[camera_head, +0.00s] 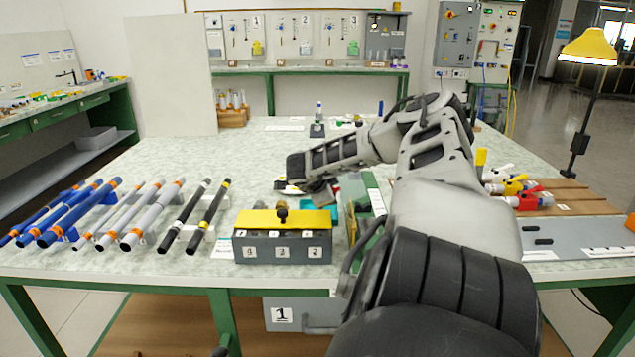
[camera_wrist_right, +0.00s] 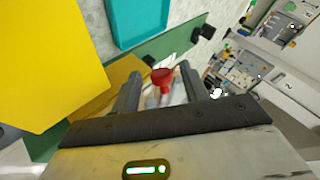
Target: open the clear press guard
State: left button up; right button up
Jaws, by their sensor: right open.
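My right arm reaches across the table from the right in the head view, with its wrist (camera_head: 325,160) above and behind the yellow-topped box. In the right wrist view, my right gripper (camera_wrist_right: 160,73) is open, its two dark fingers apart. A red knob (camera_wrist_right: 162,76) shows between the fingers; I cannot tell how far beyond the tips it is or what it belongs to. The clear press guard cannot be made out in either view. A green base (camera_head: 377,202) beside my forearm is partly hidden by the arm. My left gripper is not in view.
A grey box with a yellow top (camera_head: 285,219) and black knob stands at the table's front. Blue, grey and black rods (camera_head: 160,215) lie on the left. A teal tray (camera_wrist_right: 137,18) is near the gripper. Coloured-handled tools (camera_head: 515,187) lie on the right.

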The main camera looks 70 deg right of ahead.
jog(key=v, duration=1.3)
jog(key=shift+a+r+b, duration=0.15)
jog(key=shift+b, duration=0.2)
jog(key=shift+s, duration=0.1)
